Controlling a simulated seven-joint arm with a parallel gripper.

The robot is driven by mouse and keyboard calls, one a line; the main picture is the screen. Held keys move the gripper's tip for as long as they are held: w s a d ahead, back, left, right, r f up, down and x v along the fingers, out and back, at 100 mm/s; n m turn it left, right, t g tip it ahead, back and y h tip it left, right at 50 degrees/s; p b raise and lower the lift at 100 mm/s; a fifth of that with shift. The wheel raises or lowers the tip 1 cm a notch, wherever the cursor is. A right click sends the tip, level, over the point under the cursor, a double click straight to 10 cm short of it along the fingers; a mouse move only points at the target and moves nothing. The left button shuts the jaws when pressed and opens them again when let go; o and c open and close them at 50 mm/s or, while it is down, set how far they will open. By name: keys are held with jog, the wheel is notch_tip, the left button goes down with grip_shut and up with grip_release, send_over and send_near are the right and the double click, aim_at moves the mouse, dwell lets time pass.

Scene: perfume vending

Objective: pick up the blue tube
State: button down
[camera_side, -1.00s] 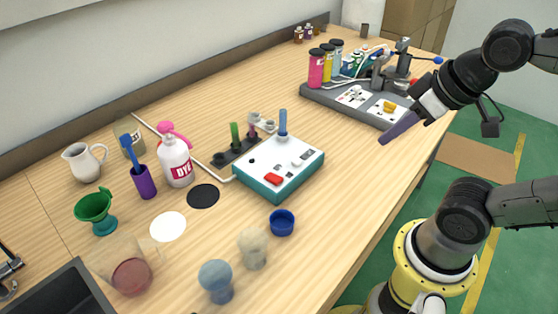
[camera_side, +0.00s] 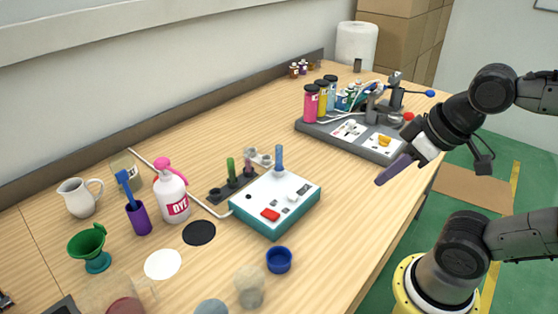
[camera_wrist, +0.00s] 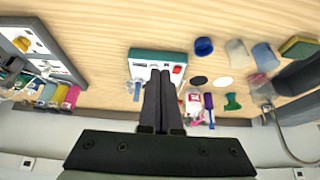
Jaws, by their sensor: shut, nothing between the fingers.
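The blue tube (camera_side: 279,157) stands upright at the back edge of a white-topped teal box (camera_side: 275,222) in the side view. My gripper (camera_side: 380,182) is in the air over the table's right side, to the right of the box and apart from the tube. Its dark fingers (camera_wrist: 160,72) are together and empty in the wrist view, and they hide part of the box.
A dark rack (camera_side: 222,193) with green and pink tubes stands just left of the box. A blue cup (camera_side: 279,260) stands in front. A grey station (camera_side: 345,140) with coloured bottles is behind. A white DYE bottle (camera_side: 173,197) stands left. Bare table lies right of the box.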

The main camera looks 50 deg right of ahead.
jog(key=c, duration=1.6)
grip_release()
jog(key=c, duration=0.6)
grip_release()
